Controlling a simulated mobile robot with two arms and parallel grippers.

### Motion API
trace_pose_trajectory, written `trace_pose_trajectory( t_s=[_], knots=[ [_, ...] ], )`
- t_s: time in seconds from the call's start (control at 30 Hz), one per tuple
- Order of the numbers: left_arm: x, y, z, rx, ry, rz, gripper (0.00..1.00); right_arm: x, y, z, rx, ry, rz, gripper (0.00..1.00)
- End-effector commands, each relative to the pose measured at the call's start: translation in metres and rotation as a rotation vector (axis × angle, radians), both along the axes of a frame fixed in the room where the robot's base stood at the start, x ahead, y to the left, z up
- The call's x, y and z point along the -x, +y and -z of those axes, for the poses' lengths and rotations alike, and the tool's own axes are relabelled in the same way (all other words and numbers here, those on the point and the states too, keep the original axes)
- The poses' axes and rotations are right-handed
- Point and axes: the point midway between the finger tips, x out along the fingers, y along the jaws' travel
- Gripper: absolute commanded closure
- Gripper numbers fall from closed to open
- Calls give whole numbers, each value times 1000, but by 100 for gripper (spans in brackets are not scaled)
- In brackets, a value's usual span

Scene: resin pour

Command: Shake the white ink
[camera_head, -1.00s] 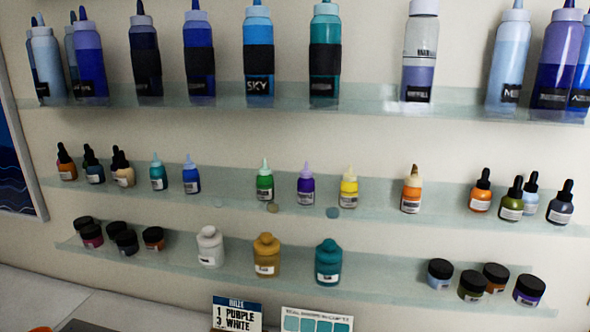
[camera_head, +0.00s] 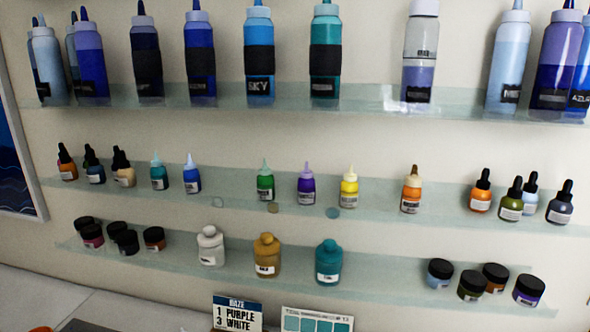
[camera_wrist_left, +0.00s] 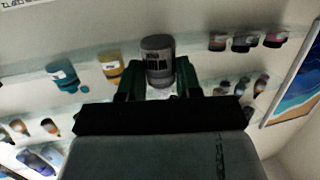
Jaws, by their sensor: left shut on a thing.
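My left gripper (camera_wrist_left: 158,84) shows only in the left wrist view. It is shut on a grey-white bottle (camera_wrist_left: 158,58) with a dark-lettered label, which sits between its two dark fingers. The picture is dim, and the bottle's cap and contents cannot be made out. A white bottle (camera_head: 210,247) with a white label stands on the lowest shelf in the head view, left of a gold bottle (camera_head: 266,256) and a teal bottle (camera_head: 328,263). My right gripper is in neither view.
Glass shelves (camera_head: 380,272) on the wall hold squeeze bottles, dropper bottles and dark-lidded jars. A recipe card (camera_head: 237,313) reading "1 PURPLE 3 WHITE" and a teal swatch card (camera_head: 317,321) stand below. The left wrist view also shows the teal bottle (camera_wrist_left: 63,74) and gold bottle (camera_wrist_left: 111,69).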

Motion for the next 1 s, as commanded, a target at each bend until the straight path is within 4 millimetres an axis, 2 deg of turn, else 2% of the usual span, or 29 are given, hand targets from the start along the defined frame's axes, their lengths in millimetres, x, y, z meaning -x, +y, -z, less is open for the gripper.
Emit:
trace_pose_trajectory(
  t_s=[0.03,0.1,0.13,0.17,0.2,0.23,0.3,0.33,0.37,0.4,0.43,0.5,0.53,0.6,0.67,0.7,0.73,0.8,0.87,0.9,1.0],
  knots=[
    [-2,0,-46,8,-42,3,94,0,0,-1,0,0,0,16],
    [-1,0,-62,5,-26,2,94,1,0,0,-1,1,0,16],
    [-1,0,-58,2,-16,2,94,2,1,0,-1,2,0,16],
    [0,0,-43,-1,-3,1,94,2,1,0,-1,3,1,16],
    [1,0,-14,-5,11,1,94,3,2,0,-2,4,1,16],
    [2,0,3,-5,11,1,94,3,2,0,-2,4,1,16],
    [0,0,17,0,-7,1,94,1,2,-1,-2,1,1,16],
    [-1,0,8,3,-19,0,94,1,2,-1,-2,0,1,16],
    [-2,0,-11,5,-32,1,94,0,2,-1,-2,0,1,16],
    [-2,0,-40,7,-41,2,94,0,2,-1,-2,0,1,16],
    [-1,0,-54,6,-39,2,94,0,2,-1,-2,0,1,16],
    [-1,0,-61,3,-20,1,94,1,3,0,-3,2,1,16],
    [-1,0,-49,1,-7,1,94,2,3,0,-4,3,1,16],
    [1,0,-2,-4,10,1,94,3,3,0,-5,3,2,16],
    [1,0,17,-2,-1,0,94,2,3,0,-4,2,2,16],
    [0,0,13,2,-14,1,94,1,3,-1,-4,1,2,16],
    [-2,0,-4,5,-28,1,94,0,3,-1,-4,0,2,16],
    [-1,-1,-50,8,-40,3,94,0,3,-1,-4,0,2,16],
    [-1,0,-62,5,-26,2,94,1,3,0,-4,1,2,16],
    [-1,0,-54,2,-12,1,94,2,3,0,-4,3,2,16],
    [2,0,8,-4,9,2,94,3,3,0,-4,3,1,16]
  ],
)
